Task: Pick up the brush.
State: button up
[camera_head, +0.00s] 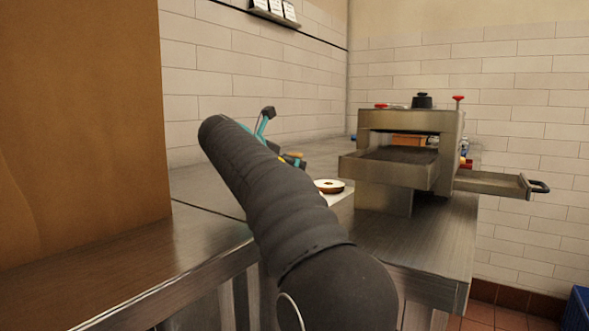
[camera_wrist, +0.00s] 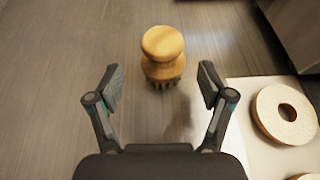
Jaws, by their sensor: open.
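The brush (camera_wrist: 162,52) has a round wooden knob and body with dark bristles below. It stands upright on the metal counter in the wrist view, ahead of my gripper (camera_wrist: 160,85) and roughly centred between its fingers. The fingers are open and apart, with nothing between their pads. In the head view my arm hides most of the gripper, and only its teal parts (camera_head: 265,122) show beyond the arm. A small tan bit beside them may be the brush, but it is too small to tell.
Bagel halves (camera_wrist: 284,113) lie on a white board (camera_wrist: 245,92) to the right of the gripper. A metal conveyor toaster (camera_head: 405,150) stands on the counter (camera_head: 425,235) at right. A large brown box or panel (camera_head: 80,125) rises at left. Counter left of the brush is clear.

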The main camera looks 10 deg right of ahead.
jog(key=x, duration=0.4)
jog(key=shift+d+f+b, duration=0.2)
jog(key=shift+b, duration=0.2)
jog(key=c, duration=1.3)
jog(key=shift+r, duration=0.1)
